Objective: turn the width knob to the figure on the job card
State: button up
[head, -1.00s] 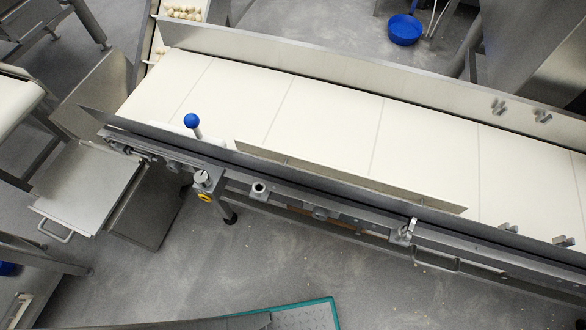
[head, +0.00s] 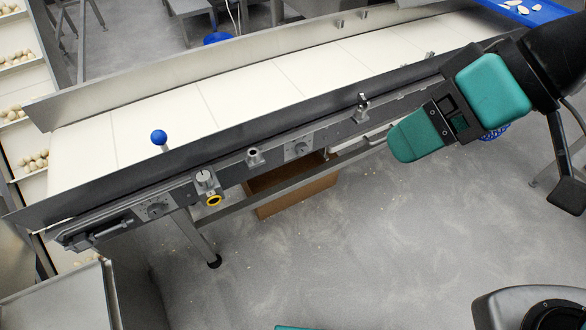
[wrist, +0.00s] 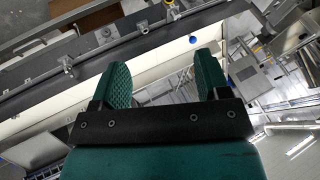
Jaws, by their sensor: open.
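Two round grey dials on plates sit on the conveyor's front rail: one at the left end (head: 156,209) and one near the middle (head: 300,149). I cannot tell which is the width knob, and their markings are too small to read. I cannot make out a job card. My gripper (head: 408,138), with green fingers, hangs in front of the rail, right of the middle dial and apart from both dials. In the wrist view my gripper (wrist: 163,72) has its fingers wide apart with nothing between them.
The pale conveyor belt (head: 230,92) runs behind the rail. A blue ball-topped lever (head: 158,138), a yellow ring (head: 213,200) and metal clamps (head: 363,107) stand along the rail. A cardboard box (head: 290,195) is beneath. The grey floor in front is mostly clear.

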jog(key=w+a+f+t+y+b, duration=0.1)
jog(key=w+a+f+y+b, duration=0.2)
jog(key=f+b, duration=0.45)
jog(key=w+a+f+t+y+b, duration=0.15)
jog(key=a+f+b, duration=0.25)
jog(key=f+b, duration=0.4)
jog(key=m+t+h+b, duration=0.1)
jog(key=m+t+b, duration=1.05)
jog(key=b, duration=1.45)
send_near(303, 152)
jog(key=shift+n, duration=0.55)
jog(key=p+x, duration=0.8)
jog(key=p, duration=0.8)
jog(key=shift+w+a+r, duration=0.15)
jog(key=shift+w+a, duration=0.1)
jog(key=shift+w, duration=0.1)
jog(key=shift+w+a+p, duration=0.35)
jog(key=shift+w+p, duration=0.05)
jog(key=shift+w, duration=0.25)
